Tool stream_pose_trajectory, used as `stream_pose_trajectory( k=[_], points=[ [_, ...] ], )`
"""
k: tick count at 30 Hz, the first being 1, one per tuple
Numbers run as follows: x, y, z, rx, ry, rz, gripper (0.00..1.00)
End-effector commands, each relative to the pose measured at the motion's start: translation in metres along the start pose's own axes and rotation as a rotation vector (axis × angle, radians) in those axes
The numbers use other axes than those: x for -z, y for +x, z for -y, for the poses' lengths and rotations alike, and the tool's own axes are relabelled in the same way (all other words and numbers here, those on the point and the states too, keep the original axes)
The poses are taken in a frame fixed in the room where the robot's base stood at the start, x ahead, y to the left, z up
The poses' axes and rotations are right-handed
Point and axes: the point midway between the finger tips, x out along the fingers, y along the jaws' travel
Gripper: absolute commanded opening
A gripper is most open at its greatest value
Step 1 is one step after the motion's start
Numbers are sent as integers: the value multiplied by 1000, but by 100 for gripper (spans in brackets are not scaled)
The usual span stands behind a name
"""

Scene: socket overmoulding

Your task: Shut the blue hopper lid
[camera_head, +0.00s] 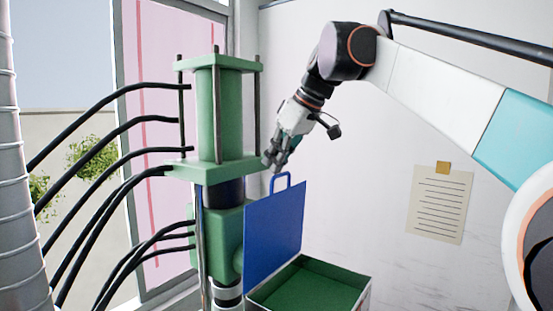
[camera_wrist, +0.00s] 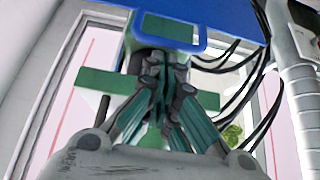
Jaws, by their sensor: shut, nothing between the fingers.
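The blue hopper lid (camera_head: 273,235) stands upright, open, at the left side of the hopper box (camera_head: 362,287) in the head view. A blue loop handle (camera_head: 281,176) sticks up from its top edge. My gripper (camera_head: 272,166) is shut and empty, with its fingertips just above and beside the handle; I cannot tell whether they touch it. In the wrist view my gripper (camera_wrist: 165,75) points toward the blue handle (camera_wrist: 203,38), which frames part of the green machine. The lid (camera_wrist: 225,12) fills the top edge there.
A green press (camera_head: 220,110) with several black hoses (camera_head: 110,122) stands left of the lid, close to my gripper. The hopper's inside (camera_head: 315,288) is green and looks empty. A paper note (camera_head: 440,203) hangs on the white wall at right. The space above the box is clear.

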Motion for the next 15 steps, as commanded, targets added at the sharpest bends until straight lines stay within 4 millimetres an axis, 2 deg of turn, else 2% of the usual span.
stream_pose_trajectory(
  k=[15],
  points=[
    [-5, -2, 0, -1, 1, -3, 0]
  ],
)
